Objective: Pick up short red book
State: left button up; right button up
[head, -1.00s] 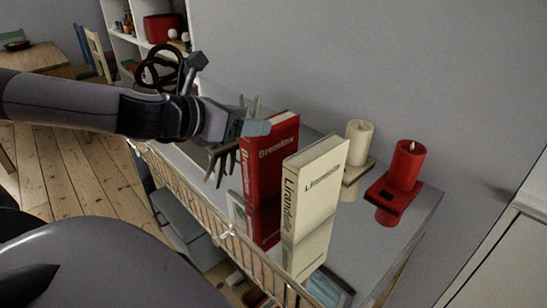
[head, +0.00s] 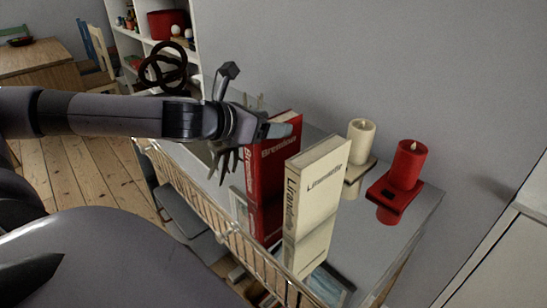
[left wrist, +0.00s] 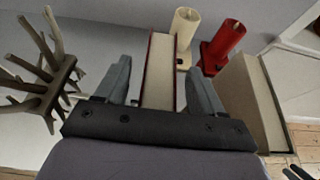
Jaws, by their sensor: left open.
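The short red book (head: 275,162) stands upright on the glossy shelf top, with white lettering on its cover and spine. In the left wrist view the red book (left wrist: 159,72) shows from above between the two fingers, its pale page edges toward the camera. My left gripper (left wrist: 157,80) is open, with one finger on each side of the book and gaps beside it. In the head view my left gripper (head: 275,130) is at the book's top edge and hides part of it.
A cream book (head: 322,185) stands close to the right of the red one. A white candle (head: 359,138) and a red candle (head: 407,165) stand further right on holders. A branching dark object (left wrist: 45,65) is left of the gripper. A wall lies behind.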

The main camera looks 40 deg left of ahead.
pick_arm(q)
grip_shut()
dwell(1.3)
jog(key=shift+r, duration=0.15)
